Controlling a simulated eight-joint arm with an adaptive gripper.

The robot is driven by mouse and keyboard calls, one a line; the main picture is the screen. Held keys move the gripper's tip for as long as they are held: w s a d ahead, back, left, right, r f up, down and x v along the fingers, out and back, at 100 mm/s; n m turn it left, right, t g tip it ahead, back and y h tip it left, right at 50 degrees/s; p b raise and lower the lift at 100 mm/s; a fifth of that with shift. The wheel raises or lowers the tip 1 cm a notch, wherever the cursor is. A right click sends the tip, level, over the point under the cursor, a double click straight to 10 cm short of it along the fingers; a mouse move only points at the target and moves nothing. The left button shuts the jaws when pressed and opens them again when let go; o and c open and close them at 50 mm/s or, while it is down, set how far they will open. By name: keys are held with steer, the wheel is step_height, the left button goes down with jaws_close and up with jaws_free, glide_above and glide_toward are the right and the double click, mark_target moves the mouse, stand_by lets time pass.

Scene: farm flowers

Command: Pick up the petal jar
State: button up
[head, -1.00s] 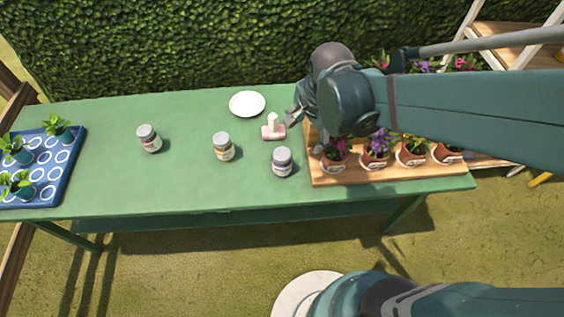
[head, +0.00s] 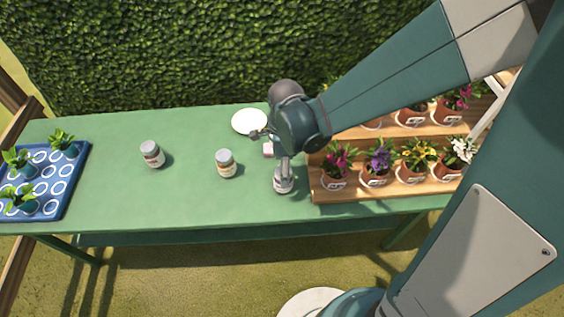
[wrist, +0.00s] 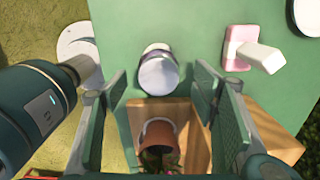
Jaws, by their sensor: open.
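Three lidded jars stand on the green table; their labels are too small to read, so I cannot tell which is the petal jar. The right jar (head: 284,184) is partly hidden by my gripper (head: 282,162), which points down at it from above. In the wrist view this jar (wrist: 158,73) stands ahead of my open gripper (wrist: 161,80), lined up between the two fingers, with its pale lid facing me. The fingers do not appear to touch it. The middle jar (head: 225,164) has an orange-brown label. The left jar (head: 152,154) has a reddish label.
A wooden stand (head: 325,193) with several potted flowers is close right of the right jar. A pink-and-white object (wrist: 237,48) and a white plate (head: 250,121) lie behind it. A blue tray (head: 82,160) with seedlings is far left. The table's front edge is near.

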steer(key=shift+f, duration=0.1)
stand_by(0.3)
steer(key=shift+f+b, duration=0.35)
steer(key=shift+f, duration=0.9)
steer(key=shift+a+f+b, duration=0.2)
steer(key=shift+f+b, duration=0.75)
steer(key=shift+f, duration=1.65)
steer(key=c, duration=1.1)
